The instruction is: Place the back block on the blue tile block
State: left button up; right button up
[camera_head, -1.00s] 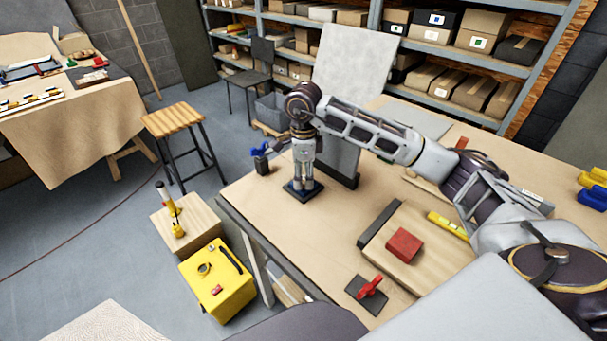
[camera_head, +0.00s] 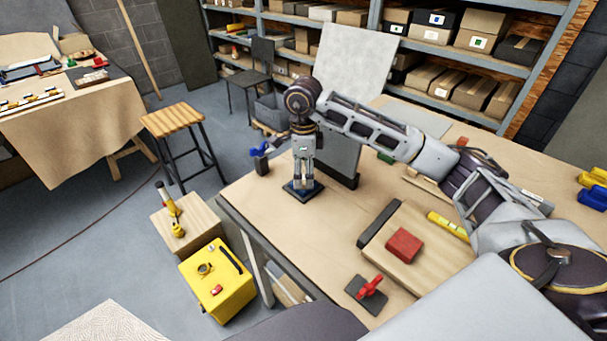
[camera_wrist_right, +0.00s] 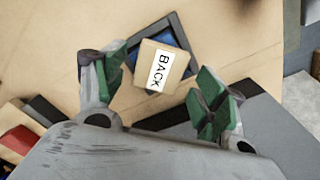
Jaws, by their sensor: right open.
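The back block (camera_wrist_right: 162,68) is a light wooden block with a white label reading "BACK". In the right wrist view it lies over the blue tile block (camera_wrist_right: 128,60), slightly turned against its dark frame and covering much of the blue face. My right gripper (camera_wrist_right: 162,92) is open, with its green-padded fingers on either side of the back block and apart from it. In the head view the right gripper (camera_head: 304,178) points down just above the blue tile block (camera_head: 303,190); the back block is hard to make out there. My left gripper is out of view.
A red block (camera_head: 404,245) lies on a wooden board beside a dark bar (camera_head: 380,224). A blue clamp (camera_head: 260,156) is at the far left edge. A grey panel (camera_head: 340,156) stands behind the gripper. The front-left tabletop is clear.

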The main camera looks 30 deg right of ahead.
aim_at(303, 178)
notch_tip(303, 178, up, 5)
jog(key=shift+f, duration=0.2)
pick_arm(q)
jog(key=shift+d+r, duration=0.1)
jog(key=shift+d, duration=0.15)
pick_arm(e)
notch_tip(303, 178, up, 6)
